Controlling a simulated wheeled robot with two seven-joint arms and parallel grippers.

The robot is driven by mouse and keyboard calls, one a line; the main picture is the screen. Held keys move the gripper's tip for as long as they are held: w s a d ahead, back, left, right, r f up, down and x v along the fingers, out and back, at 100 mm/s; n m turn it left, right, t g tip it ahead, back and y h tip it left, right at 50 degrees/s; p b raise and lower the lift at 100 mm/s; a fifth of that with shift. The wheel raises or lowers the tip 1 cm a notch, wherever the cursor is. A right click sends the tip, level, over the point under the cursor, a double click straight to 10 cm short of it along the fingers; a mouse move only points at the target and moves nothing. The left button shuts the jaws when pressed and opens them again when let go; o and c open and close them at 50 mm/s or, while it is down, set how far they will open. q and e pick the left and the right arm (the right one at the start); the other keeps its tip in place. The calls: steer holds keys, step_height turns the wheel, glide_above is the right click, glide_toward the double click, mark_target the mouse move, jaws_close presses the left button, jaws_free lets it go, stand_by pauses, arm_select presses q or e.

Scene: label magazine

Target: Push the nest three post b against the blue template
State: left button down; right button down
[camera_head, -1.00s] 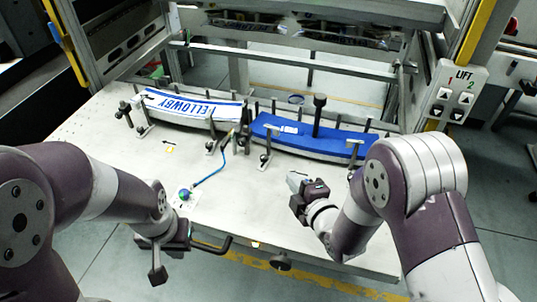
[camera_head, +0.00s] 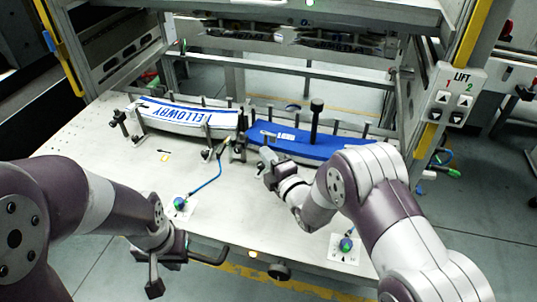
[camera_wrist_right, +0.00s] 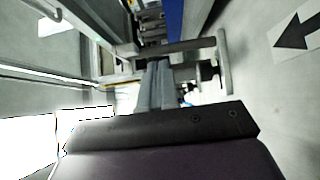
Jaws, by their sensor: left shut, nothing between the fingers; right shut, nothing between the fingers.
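The blue template (camera_head: 290,140) lies curved on the right half of the table, with a black knob post standing up from it. Its blue edge also shows in the wrist view (camera_wrist_right: 174,20). My right gripper (camera_head: 265,155) is shut and empty at the front left edge of the blue template. In the wrist view its closed fingers (camera_wrist_right: 157,75) point at a grey post with a crossbar (camera_wrist_right: 223,62); whether they touch is unclear. I cannot read which post is nest three post b. My left gripper (camera_head: 154,287) is shut and empty, low near the table's front edge.
A white label with blue lettering (camera_head: 190,117) lies in the left nest, with clamp posts around it. A blue cable runs to a round button (camera_head: 180,203) on the table. A second button (camera_head: 346,245) sits at the front right.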

steer(key=shift+w+d, duration=0.1)
steer(key=shift+w, duration=0.2)
steer(key=shift+w+d+f+b, duration=0.2)
steer(key=shift+w+d+b, duration=0.1)
steer(key=shift+w+b, duration=0.4)
steer(key=shift+w+d+r, duration=0.15)
steer(key=shift+r, duration=0.1)
